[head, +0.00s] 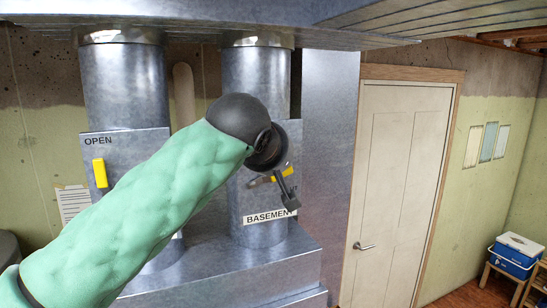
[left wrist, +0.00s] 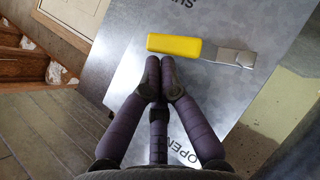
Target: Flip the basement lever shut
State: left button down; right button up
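The basement lever has a yellow handle (head: 284,173) and a metal arm, on the right-hand metal duct above the "BASEMENT" label (head: 265,217). In the left wrist view the yellow handle (left wrist: 175,46) lies crosswise, between the partly cut-off "SHUT" lettering (left wrist: 180,3) and the "OPEN" lettering (left wrist: 181,151). My left gripper (head: 291,203) is in front of this duct and partly covers the lever. In the left wrist view its dark fingertips (left wrist: 160,68) are together with nothing seen between them, just on the OPEN side of the handle. I cannot tell whether they touch it. My right gripper is not in view.
A second duct on the left has an upright yellow lever handle (head: 100,173) near an "OPEN" label (head: 98,141). My left arm crosses in front of it. A metal ledge (head: 225,265) juts out below the ducts. A closed white door (head: 395,180) and a blue cooler (head: 514,258) are right.

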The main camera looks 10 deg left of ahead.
pick_arm(q)
jog(key=shift+w+d+f+m+g+y, duration=0.3)
jog(key=shift+d+f+g, duration=0.1)
jog(key=shift+d+f, duration=0.2)
jog(key=shift+w+f, duration=0.1)
dwell(0.4)
